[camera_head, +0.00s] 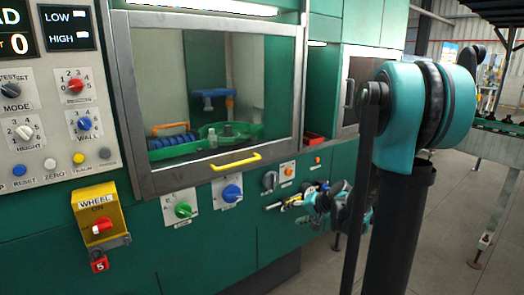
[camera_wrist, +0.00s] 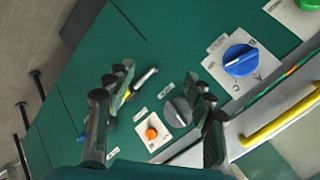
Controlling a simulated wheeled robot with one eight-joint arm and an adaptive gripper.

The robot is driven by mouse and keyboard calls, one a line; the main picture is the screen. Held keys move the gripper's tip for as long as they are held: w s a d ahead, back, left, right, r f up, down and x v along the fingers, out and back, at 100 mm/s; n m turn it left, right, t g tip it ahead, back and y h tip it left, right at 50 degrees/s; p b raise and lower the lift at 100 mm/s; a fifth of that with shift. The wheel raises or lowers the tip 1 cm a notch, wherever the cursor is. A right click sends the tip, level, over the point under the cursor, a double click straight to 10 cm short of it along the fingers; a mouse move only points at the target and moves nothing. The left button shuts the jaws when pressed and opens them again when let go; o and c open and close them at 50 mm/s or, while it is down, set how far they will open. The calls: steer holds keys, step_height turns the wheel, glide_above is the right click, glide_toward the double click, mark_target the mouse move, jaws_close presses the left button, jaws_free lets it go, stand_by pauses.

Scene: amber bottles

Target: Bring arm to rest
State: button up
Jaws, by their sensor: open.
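My gripper (camera_head: 306,201) is at the lower right of the green machine's front panel in the head view. In the wrist view my gripper (camera_wrist: 158,108) shows two dark fingers spread wide with nothing between them. Beyond and between the fingers are a grey knob (camera_wrist: 177,112), an orange button (camera_wrist: 151,133) and a lever with a white and yellow handle (camera_wrist: 142,84). The gripper appears apart from the panel, though the exact gap is hard to tell. My arm stands at the right of the head view and hides part of the machine.
A yellow door handle (camera_head: 236,161) sticks out below the machine's window. A blue knob (camera_head: 232,193) and a green knob (camera_head: 183,210) are on the panel. A yellow wheel box (camera_head: 101,218) juts out at left. A conveyor (camera_head: 497,128) stands at right; floor between is clear.

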steer(key=s+d+f+n+g+h, duration=0.1)
steer(key=s+d+f+h, duration=0.1)
steer(key=s, duration=0.5)
steer(key=s+d+f+n+g+h, duration=0.1)
steer(key=s+d+f+h, duration=0.1)
steer(key=s, duration=0.6)
steer(key=s+d+f+n+g+h, duration=0.1)
steer(key=s+d+f+n+h, duration=0.1)
steer(key=s, duration=0.6)
steer(key=shift+s+d+f+h, duration=0.15)
steer(key=shift+s+d+h, duration=0.15)
steer(key=shift+d, duration=0.2)
